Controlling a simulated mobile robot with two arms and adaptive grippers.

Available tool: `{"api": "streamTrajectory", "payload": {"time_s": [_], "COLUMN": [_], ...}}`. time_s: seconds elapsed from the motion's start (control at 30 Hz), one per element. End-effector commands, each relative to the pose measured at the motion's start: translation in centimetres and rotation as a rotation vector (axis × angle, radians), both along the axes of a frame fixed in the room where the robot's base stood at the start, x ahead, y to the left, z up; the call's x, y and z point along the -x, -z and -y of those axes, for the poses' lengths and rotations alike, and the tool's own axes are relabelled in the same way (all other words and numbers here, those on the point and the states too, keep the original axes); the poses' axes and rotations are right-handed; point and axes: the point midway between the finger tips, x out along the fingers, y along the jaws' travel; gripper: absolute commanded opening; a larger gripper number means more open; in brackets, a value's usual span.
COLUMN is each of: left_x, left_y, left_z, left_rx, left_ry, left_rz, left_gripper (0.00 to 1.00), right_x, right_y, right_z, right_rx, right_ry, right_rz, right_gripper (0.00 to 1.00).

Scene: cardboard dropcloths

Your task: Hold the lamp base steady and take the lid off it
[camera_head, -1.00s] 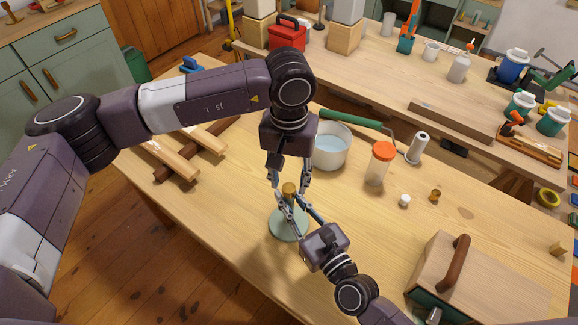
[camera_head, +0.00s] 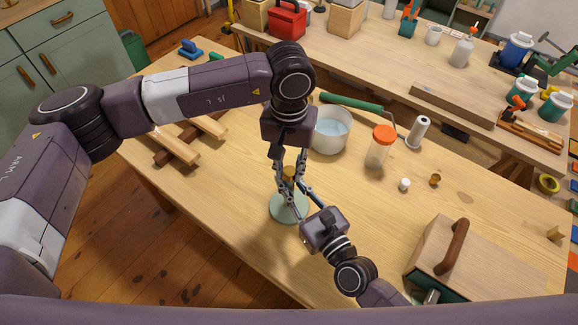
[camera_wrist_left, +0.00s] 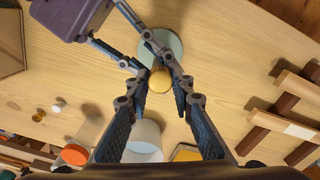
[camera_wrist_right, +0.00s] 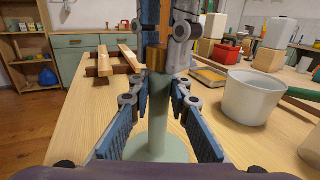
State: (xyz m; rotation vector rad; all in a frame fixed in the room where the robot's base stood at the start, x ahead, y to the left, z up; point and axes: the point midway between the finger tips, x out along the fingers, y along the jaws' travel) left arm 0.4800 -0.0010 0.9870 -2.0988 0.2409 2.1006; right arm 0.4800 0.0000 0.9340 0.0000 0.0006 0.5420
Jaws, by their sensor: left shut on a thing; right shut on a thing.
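The lamp base is a pale green round foot (camera_head: 283,213) with an upright pale green stem (camera_wrist_right: 158,112), standing on the wooden table. Its brass-coloured lid (camera_head: 289,172) sits at the top of the stem and also shows in the left wrist view (camera_wrist_left: 160,81). My left gripper (camera_head: 290,177) reaches down from above and is shut on the lid. My right gripper (camera_wrist_right: 159,93) comes in from the side and is shut on the stem below the lid. The fingers partly hide the lid and stem. I see no clear gap between lid and stem.
A white pot (camera_head: 330,132) and an orange-lidded jar (camera_head: 378,150) stand close behind and right. A small white piece (camera_head: 404,184) and a brass knob (camera_head: 435,180) lie further right. A wooden box (camera_head: 465,258) stands front right.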

Motion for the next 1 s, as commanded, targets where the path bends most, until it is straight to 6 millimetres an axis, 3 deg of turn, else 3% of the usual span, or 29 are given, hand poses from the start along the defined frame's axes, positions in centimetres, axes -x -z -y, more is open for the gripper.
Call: {"api": "streamTrajectory", "payload": {"time_s": [0.17,1.0], "left_x": [-0.01,-0.04], "left_y": [-0.04,-0.14], "left_z": [-0.02,0.06], "left_rx": [0.000,0.000], "left_ry": [-0.169,-1.803], "left_rz": [0.000,0.000], "left_gripper": [0.00,0.00], "right_x": [-0.05,-0.02], "right_y": [-0.14,-0.11], "right_z": [0.02,0.00], "right_rx": [-0.002,-0.001], "right_ry": [0.001,0.000], "right_rz": [0.003,0.002], "right_gripper": [0.00,0.00]}}
